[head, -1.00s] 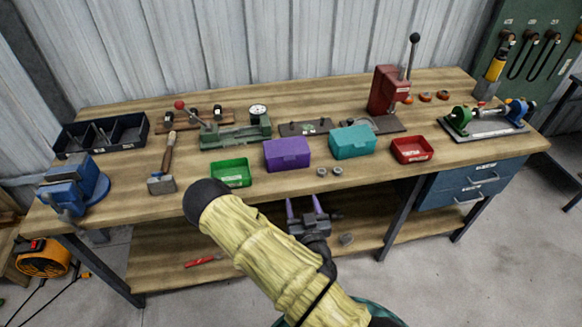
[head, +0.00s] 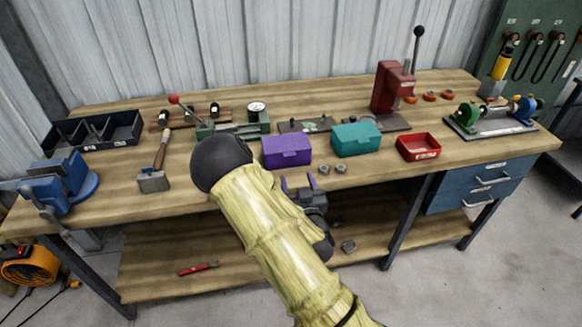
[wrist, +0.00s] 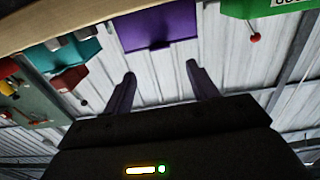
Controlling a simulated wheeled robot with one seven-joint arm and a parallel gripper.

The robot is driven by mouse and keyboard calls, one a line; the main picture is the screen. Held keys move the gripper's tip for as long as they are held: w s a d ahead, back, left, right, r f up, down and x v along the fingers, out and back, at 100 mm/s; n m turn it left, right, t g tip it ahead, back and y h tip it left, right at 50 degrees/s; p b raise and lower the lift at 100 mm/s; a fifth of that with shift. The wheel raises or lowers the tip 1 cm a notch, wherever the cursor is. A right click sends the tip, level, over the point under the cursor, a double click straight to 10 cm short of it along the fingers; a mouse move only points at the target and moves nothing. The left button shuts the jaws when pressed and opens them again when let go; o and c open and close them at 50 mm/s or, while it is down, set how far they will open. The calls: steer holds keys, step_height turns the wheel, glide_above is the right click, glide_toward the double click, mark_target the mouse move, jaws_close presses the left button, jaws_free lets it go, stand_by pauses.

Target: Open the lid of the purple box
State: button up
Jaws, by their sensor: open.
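The purple box (head: 286,151) stands on the workbench, left of a teal box, with its lid down. In the wrist view the purple box (wrist: 157,27) shows upside down beyond my fingertips, its latch tab at the edge nearest them. My gripper (head: 297,184) is in front of the bench's front edge, below and nearer than the box. Its purple fingers are spread and empty in the wrist view (wrist: 160,72), apart from the box. My arm hides part of the gripper and the bench edge in the head view.
The teal box (head: 356,139) stands close right of the purple box, with small metal parts (head: 332,169) in front. A red bin (head: 418,147) is further right. My arm covers the green bin (wrist: 265,8) in the head view. A hammer (head: 155,175) lies left.

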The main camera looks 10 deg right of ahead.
steer(key=p, duration=0.2)
glide_toward(287, 145)
steer(key=w, duration=0.3)
steer(key=shift+w+f, duration=0.1)
jaws_close()
